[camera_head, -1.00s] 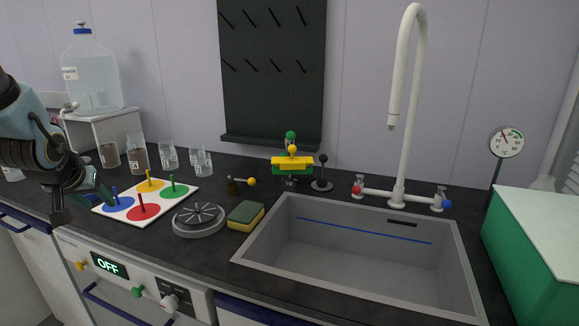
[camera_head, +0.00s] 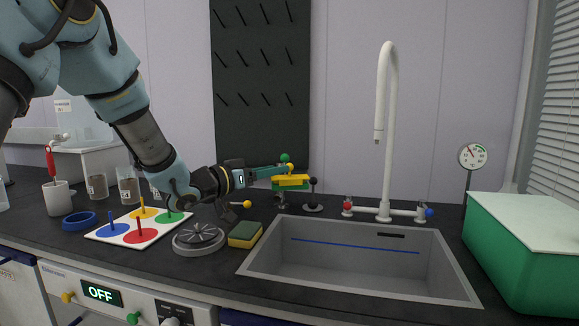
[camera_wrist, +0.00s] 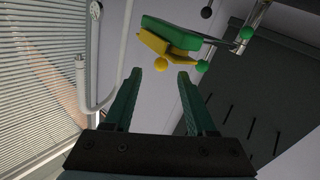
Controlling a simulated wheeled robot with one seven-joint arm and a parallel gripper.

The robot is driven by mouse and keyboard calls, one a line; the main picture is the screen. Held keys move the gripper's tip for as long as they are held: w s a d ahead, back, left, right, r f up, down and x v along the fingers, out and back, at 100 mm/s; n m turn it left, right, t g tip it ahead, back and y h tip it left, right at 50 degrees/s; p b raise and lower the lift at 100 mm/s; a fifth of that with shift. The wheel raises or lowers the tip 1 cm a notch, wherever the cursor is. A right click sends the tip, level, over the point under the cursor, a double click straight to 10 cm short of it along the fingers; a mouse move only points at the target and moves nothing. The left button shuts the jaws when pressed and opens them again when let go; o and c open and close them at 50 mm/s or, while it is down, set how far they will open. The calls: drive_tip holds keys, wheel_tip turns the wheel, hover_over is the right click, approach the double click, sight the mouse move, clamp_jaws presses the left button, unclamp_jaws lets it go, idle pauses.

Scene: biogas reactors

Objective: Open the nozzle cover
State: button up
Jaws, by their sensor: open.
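The fixture with a yellow block (camera_head: 291,181) over a green plate (camera_head: 277,189) stands behind the sink's left corner. It carries a green ball knob (camera_head: 284,158) on top. I cannot tell which part is the nozzle cover. In the head view my gripper (camera_head: 285,168) reaches in from the left, close to the fixture; contact is unclear.
A tall white faucet (camera_head: 386,130) and sink (camera_head: 265,262) lie right of the fixture. A dark stand with a black ball (camera_head: 312,182) is close beside it. A peg board (camera_head: 140,231), round burner (camera_head: 198,239) and sponge (camera_head: 245,234) sit in front. A black pegboard (camera_head: 258,90) is behind.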

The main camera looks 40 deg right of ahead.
sight(290, 173)
drive_tip(key=d+p, duration=0.1)
drive_tip(key=d, duration=0.5)
drive_tip(key=shift+c, duration=0.2)
clamp_jaws()
idle(0.4)
